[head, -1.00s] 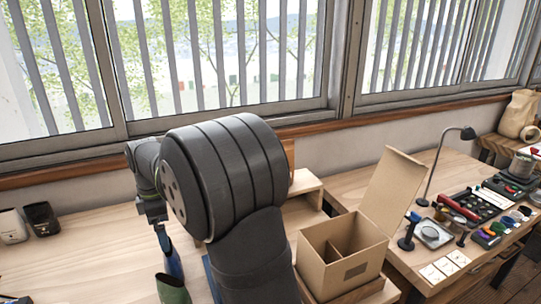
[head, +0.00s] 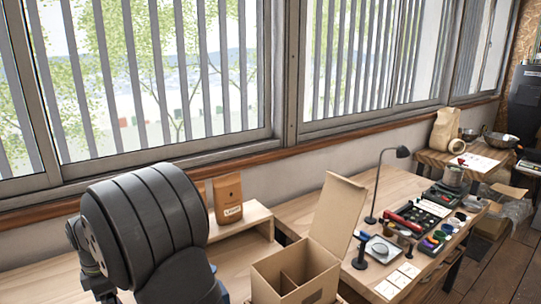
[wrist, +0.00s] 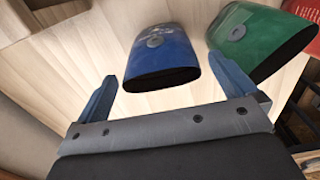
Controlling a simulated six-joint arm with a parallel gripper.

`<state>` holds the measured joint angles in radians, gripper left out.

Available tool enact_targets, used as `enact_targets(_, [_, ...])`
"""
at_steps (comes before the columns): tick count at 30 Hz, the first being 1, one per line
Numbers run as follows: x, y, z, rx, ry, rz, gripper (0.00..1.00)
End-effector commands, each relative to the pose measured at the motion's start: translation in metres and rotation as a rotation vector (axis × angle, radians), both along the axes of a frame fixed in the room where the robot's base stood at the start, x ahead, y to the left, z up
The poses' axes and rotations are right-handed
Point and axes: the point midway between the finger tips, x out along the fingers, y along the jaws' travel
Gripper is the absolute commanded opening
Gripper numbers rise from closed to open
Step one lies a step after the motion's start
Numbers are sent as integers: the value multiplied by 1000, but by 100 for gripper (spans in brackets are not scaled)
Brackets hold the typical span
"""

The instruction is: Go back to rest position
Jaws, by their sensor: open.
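My gripper (wrist: 162,72) is open in the wrist view, its two blue-grey fingers spread wide. A blue bag (wrist: 162,52) with a round valve and a dark open end lies beyond and between the fingertips, and no finger appears to grip it. A green bag (wrist: 258,40) of the same kind is just right of it, close to the right finger. In the head view my dark arm fills the lower left, and the gripper and both bags are not visible there.
An open cardboard box (head: 295,272) with a divider stands right of my arm. A brown bag (head: 228,198) stands on a wooden riser (head: 250,218). A desk lamp (head: 380,180) and a tool tray (head: 418,215) are farther right. Windows line the back wall.

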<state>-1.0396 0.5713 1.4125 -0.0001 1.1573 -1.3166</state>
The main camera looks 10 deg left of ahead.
Motion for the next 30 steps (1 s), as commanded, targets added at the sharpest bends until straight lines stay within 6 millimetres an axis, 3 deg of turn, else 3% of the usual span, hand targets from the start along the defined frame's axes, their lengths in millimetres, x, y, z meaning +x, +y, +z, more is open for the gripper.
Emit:
enact_targets(10, [0,0,-2,-1,1,0,100])
enact_targets(17, [-1,-1,-32,-4,3,0,100])
enact_targets(30, [0,0,56,4,-2,0,100])
